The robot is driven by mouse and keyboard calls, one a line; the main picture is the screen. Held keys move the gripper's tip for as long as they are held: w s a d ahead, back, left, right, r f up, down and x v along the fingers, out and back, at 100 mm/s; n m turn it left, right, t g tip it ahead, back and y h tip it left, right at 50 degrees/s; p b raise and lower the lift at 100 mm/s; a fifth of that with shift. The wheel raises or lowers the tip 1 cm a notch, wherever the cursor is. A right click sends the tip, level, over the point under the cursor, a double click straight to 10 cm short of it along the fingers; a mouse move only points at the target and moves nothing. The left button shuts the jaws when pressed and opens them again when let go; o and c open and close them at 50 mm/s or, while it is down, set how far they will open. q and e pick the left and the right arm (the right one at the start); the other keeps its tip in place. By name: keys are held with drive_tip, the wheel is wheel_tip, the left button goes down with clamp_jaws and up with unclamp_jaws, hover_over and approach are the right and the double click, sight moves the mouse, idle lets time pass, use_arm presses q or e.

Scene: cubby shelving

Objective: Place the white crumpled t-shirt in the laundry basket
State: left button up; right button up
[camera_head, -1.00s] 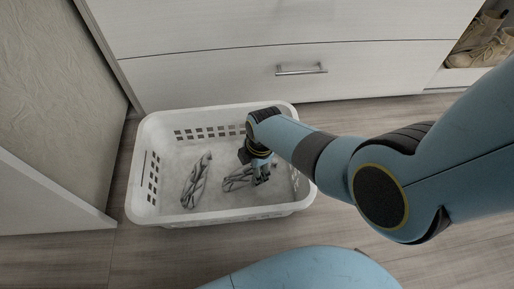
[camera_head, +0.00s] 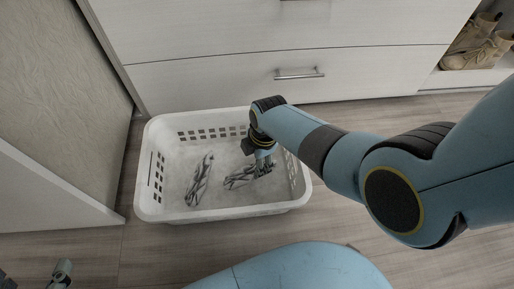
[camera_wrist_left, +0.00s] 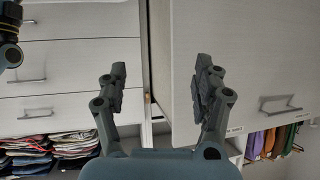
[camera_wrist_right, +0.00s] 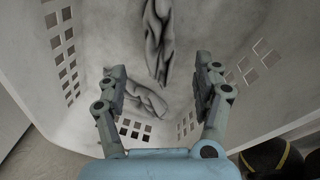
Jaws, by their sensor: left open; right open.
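The white laundry basket (camera_head: 165,212) stands on the floor. Two crumpled grey-white cloths lie inside: one at left (camera_head: 199,180) and one (camera_head: 238,179) beside my right gripper (camera_head: 264,165). I cannot tell for sure which is the t-shirt. My right gripper reaches down into the basket. In the right wrist view its fingers (camera_wrist_right: 160,72) are open and apart, with one cloth (camera_wrist_right: 158,40) ahead and the other (camera_wrist_right: 146,97) seen between them; no cloth is gripped. My left gripper (camera_wrist_left: 162,75) is open and empty in front of white drawer fronts.
A white drawer unit (camera_head: 220,75) stands close behind the basket. A pale panel (camera_head: 50,190) borders it on the left. Beige shoes (camera_head: 480,50) sit in a cubby at upper right. Folded clothes (camera_wrist_left: 50,145) and hanging garments (camera_wrist_left: 270,143) show low in the left wrist view.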

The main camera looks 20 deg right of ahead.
drive_tip(key=shift+r, duration=0.5)
use_arm(q)
drive_tip(key=shift+s+a+f+g+p, duration=0.1)
drive_tip(key=shift+s+g+p, duration=0.1)
drive_tip(key=shift+g+p, duration=0.35)
drive_tip(key=shift+s+a+g+p, duration=0.15)
drive_tip(key=shift+g+p, duration=0.15)
drive_tip(key=shift+g, duration=0.55)
drive_tip(key=shift+s+a+f+g+p, duration=0.1)
drive_tip(key=shift+s+g+p, duration=0.1)
drive_tip(key=shift+g+p, duration=0.35)
use_arm(e)
drive_tip(key=shift+s+d+r, duration=0.1)
drive_tip(key=shift+s+r, duration=0.05)
drive_tip(key=shift+r, duration=0.55)
drive_tip(key=shift+s+d+r, duration=0.1)
drive_tip(key=shift+r, duration=0.55)
